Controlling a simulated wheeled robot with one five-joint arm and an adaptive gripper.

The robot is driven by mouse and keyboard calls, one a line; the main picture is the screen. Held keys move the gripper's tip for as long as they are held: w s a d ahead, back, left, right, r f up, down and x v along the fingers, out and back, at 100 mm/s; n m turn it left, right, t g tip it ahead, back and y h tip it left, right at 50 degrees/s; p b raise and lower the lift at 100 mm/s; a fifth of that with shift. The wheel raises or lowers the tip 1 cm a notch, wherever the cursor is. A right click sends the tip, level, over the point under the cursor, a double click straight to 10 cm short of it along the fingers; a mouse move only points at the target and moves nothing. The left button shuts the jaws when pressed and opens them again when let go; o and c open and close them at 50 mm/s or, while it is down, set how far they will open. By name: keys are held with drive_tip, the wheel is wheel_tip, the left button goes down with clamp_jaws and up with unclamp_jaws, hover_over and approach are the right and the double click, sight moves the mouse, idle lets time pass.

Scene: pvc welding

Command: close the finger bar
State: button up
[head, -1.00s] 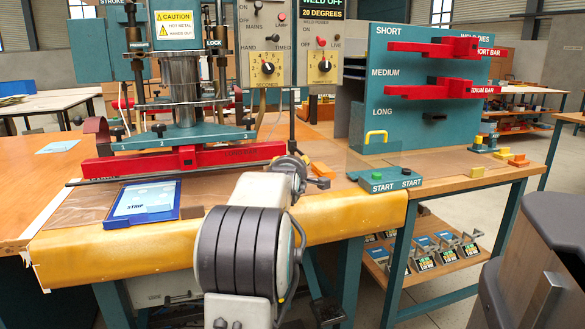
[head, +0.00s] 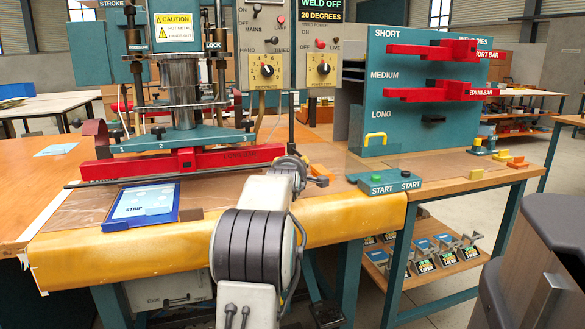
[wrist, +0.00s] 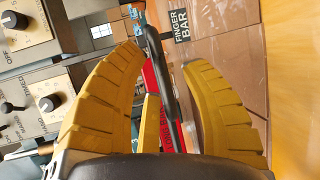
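The finger bar seems to be the long thin dark bar (head: 110,182) along the front of the press, below the red bar. The wrist view shows a dark bar (wrist: 160,72) close to the red bar and near a "FINGER BAR" label (wrist: 181,33). My gripper (wrist: 166,58) has its yellow fingers spread. The dark bar appears between the fingertips, with no clear contact on either side. A third narrow yellow piece shows between the fingers; I cannot tell what it is. In the head view my wrist hides the fingers.
The press has a red bar (head: 185,160) across its front and control boxes (head: 265,70) above. A blue strip tray (head: 141,206) lies on the bench, left of my arm. A start-button box (head: 390,183) is to the right. A teal rack (head: 420,90) holds red bars.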

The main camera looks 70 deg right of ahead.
clamp_jaws()
drive_tip(key=shift+f, duration=0.1)
drive_tip(key=shift+f+b, duration=1.9)
drive_tip(key=shift+f, duration=0.6)
drive_tip(key=shift+o, duration=0.5)
unclamp_jaws()
drive_tip(key=shift+f, duration=0.1)
